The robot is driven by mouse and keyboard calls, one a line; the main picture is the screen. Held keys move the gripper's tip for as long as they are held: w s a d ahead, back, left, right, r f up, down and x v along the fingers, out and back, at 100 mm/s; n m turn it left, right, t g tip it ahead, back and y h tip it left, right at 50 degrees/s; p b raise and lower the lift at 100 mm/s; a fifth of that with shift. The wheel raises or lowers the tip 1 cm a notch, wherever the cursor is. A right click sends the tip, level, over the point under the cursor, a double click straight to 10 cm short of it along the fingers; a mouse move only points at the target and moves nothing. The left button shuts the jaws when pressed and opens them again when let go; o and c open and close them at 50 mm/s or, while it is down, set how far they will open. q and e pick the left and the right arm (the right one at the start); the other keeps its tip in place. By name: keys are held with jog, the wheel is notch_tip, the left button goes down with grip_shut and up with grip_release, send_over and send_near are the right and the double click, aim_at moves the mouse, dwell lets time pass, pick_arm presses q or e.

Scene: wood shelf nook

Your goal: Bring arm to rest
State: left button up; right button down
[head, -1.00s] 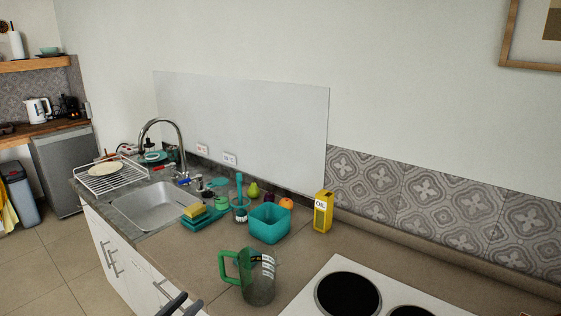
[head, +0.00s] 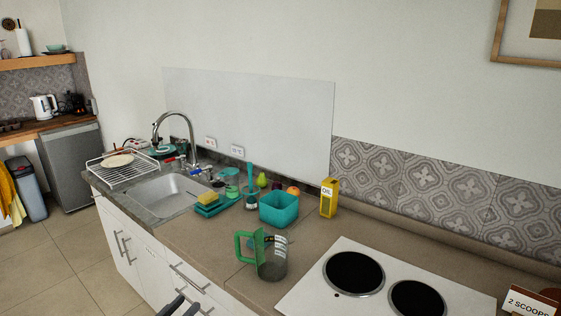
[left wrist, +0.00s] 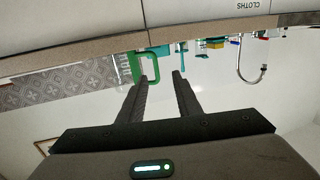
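My left gripper (head: 181,306) shows at the bottom edge of the head view, in front of the white cabinet fronts. Its two dark fingers stand apart with nothing between them. In the left wrist view, which is upside down, the left gripper (left wrist: 162,76) is also open and empty. There the fingertips appear near the green-handled jug (left wrist: 134,66) at the counter edge, but I cannot tell the distance. In the head view the clear jug (head: 271,260) stands upright on the counter. My right gripper is in neither current view.
The counter (head: 185,240) carries a teal bin (head: 279,210), a yellow oil carton (head: 328,198) and a white hob (head: 320,293). The sink (head: 166,195) and dish rack (head: 121,172) lie to the left. A sign (head: 528,305) stands at the lower right.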

pick_arm(q)
jog(key=s+a+f+n+g+y, duration=0.1)
jog(key=a+f+y, duration=0.15)
jog(key=f, duration=0.75)
jog(key=s+a+f+n+g+y, duration=0.15)
jog(key=a+f, duration=0.25)
jog(key=f, duration=0.7)
jog(key=s+a+f+g+y, duration=0.1)
jog(key=s+f+g, duration=0.1)
jog(key=s+f, duration=0.5)
jog(key=s+a+f+g+y, duration=0.1)
jog(key=s+f+y, duration=0.15)
jog(key=f, duration=0.85)
jog(key=s+d+f+g, duration=0.1)
jog(key=s+f+g, duration=0.2)
jog(key=s+f, duration=0.6)
jog(key=s+f+g, duration=0.2)
jog(key=s+f, duration=0.5)
jog(key=s, duration=0.5)
jog(key=s+d+f+g, duration=0.2)
jog(key=s+d+f, duration=0.1)
jog(key=s, duration=0.8)
jog(key=s+d+f+g, duration=0.2)
jog(key=s+d+f, duration=0.1)
jog(key=s, duration=0.8)
jog(key=shift+d+f, duration=0.2)
jog(key=shift+f, duration=0.4)
jog(key=shift+s+g, duration=0.1)
jog(key=shift+g, duration=0.15)
